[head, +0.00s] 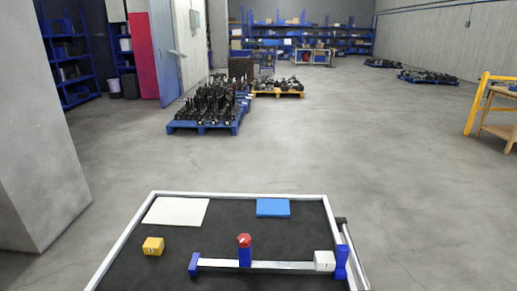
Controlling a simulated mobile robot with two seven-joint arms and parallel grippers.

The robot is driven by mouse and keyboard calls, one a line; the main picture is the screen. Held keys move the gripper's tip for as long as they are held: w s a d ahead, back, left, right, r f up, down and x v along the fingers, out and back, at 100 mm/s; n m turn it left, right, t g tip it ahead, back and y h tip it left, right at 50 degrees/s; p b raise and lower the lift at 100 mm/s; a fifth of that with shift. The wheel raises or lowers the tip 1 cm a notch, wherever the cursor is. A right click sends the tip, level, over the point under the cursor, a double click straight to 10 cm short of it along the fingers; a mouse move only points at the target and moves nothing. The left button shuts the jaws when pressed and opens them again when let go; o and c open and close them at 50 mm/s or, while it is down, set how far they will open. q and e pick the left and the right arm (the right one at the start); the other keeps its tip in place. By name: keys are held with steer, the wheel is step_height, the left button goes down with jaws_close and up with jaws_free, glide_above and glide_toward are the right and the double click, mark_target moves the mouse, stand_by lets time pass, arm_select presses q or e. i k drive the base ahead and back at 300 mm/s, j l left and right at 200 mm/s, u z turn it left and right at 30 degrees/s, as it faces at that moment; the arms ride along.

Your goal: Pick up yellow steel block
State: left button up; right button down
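The yellow steel block (153,246) is a small cube with a dark mark on its front face. It sits alone on the dark mat of the framed work surface (170,273), at the left in the head view. Nothing touches it. Neither of my grippers shows in the head view.
A rail with blue ends (285,265), a blue post with a red cap (244,243) and a white block (324,261) lie right of the yellow block. Behind are a white plate (176,211) and a blue plate (273,207). A grey pillar (38,140) stands left; loaded pallets (205,128) stand farther back.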

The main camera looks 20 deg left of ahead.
mark_target(153, 247)
steer(key=u, duration=1.55)
